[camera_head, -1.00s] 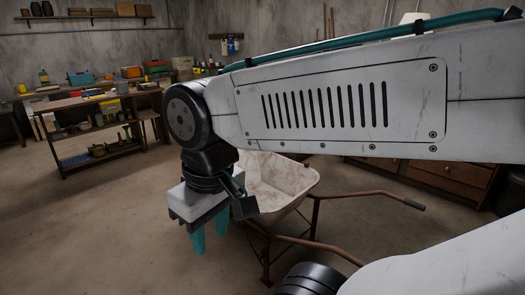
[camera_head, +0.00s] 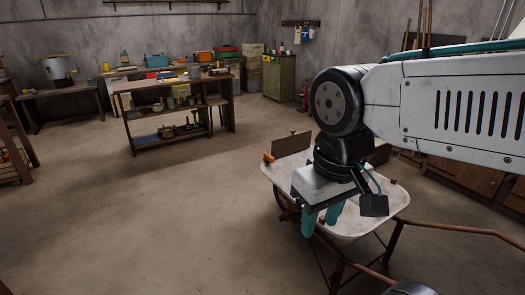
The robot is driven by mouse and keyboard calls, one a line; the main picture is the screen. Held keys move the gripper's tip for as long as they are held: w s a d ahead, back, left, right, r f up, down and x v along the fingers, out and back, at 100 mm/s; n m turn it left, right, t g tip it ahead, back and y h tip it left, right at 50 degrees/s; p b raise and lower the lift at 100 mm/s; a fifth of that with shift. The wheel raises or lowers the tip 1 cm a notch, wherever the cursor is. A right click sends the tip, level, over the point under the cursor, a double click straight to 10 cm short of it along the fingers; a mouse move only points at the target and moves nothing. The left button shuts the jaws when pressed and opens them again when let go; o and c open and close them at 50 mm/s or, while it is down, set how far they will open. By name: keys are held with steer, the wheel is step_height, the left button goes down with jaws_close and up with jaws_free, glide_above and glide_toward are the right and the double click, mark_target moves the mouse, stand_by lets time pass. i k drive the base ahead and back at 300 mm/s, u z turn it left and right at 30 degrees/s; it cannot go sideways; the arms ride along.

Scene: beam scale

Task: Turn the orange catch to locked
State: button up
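A small orange piece (camera_head: 269,158) shows at the far left rim of the wheelbarrow, beside a dull upright plate (camera_head: 291,145). It is too small to tell whether it is the orange catch or how it is turned. No beam scale can be made out clearly. My gripper (camera_head: 321,219) points down in front of the wheelbarrow tray, right of and nearer than the orange piece.
The wheelbarrow (camera_head: 385,205) stands under my arm, its handles reaching right. A wooden shelf bench (camera_head: 178,114) with tools stands further back. A table (camera_head: 64,95) with a metal pot (camera_head: 58,70) is at the back left. The floor at left is clear.

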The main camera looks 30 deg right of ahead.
mark_target(269, 158)
steer(key=i, duration=2.1)
steer(key=z, duration=1.1)
